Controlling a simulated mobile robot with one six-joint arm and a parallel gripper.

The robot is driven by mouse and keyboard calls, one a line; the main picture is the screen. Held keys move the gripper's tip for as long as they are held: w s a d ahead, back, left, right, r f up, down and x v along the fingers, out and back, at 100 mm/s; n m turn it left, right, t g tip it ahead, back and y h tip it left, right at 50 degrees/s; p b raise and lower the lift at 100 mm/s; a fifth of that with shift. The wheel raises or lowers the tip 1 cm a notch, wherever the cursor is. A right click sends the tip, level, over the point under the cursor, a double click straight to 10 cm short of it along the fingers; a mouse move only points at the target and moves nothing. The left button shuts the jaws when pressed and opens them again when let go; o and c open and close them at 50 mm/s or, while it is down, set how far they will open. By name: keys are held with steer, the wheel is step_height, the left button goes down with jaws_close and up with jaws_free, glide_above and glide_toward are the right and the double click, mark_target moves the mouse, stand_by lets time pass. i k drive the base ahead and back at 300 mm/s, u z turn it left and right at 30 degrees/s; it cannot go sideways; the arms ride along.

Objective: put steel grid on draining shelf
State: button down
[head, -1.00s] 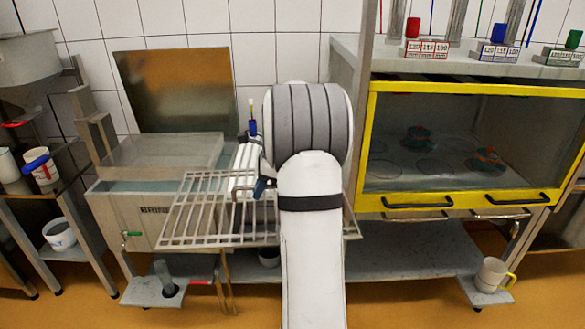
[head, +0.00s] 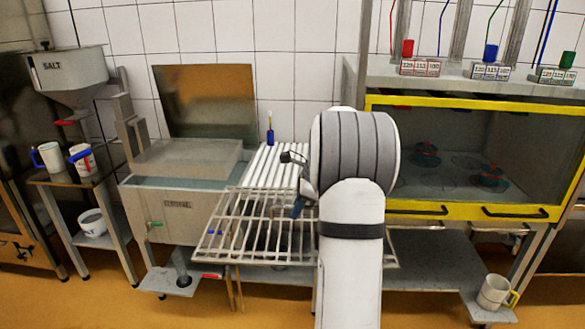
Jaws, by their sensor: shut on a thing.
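The steel grid (head: 256,263) is a flat rack of grey bars, held roughly level in front of the tank and the ribbed shelf. My gripper (head: 299,207) is shut on the grid's right part, beside my white arm. The arm hides the grip in part and covers some of the grid's right side. A white ribbed surface (head: 268,167), seemingly the draining shelf, lies behind the grid, between the tank and the yellow-framed cabinet. My arm hides its right side.
The steel tank (head: 165,230) with a raised lid stands left of the ribbed surface. A small blue bottle (head: 270,137) stands at its back. The yellow-framed cabinet (head: 425,211) is at the right. A salt hopper (head: 68,75) and mugs are at the far left.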

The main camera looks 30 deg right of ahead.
mark_target(283, 167)
steer(key=z, duration=0.8)
